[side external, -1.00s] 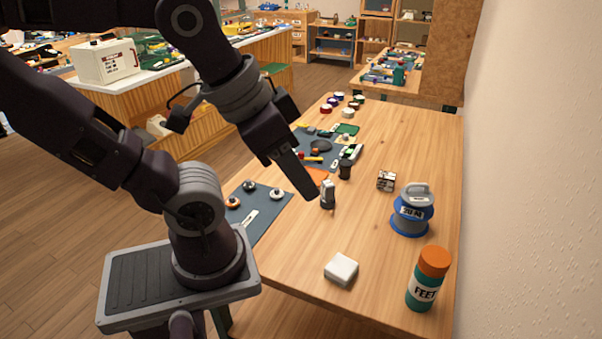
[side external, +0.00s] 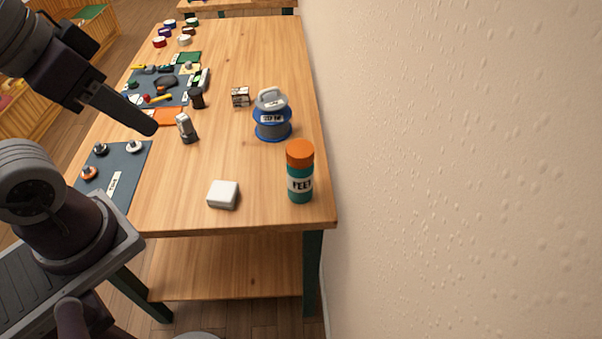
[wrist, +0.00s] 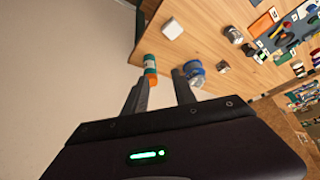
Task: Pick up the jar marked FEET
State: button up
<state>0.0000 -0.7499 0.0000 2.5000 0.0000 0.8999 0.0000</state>
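The jar marked FEET (side external: 300,187) is a teal cylinder with a white label and an orange lid. It stands upright near the table's front right corner, close to the wall. My gripper (side external: 148,124) is well left of it in the side view, above the table and apart from the jar. In the wrist view my gripper (wrist: 162,78) shows two separated fingers with nothing held between them. The jar (wrist: 150,66) appears beyond the left fingertip there. Its label is not readable in the wrist view.
A blue spool-like object with a grey handle (side external: 272,120) stands behind the jar. A white box (side external: 223,195) lies to its left. A small grey upright object (side external: 186,128) stands near my fingertips. Mats (side external: 118,175) with small parts cover the table's left. The wall (side external: 440,170) bounds the right.

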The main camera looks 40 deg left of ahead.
jog(key=shift+o, duration=0.2)
jog(key=o, duration=1)
jog(key=shift+c, duration=0.2)
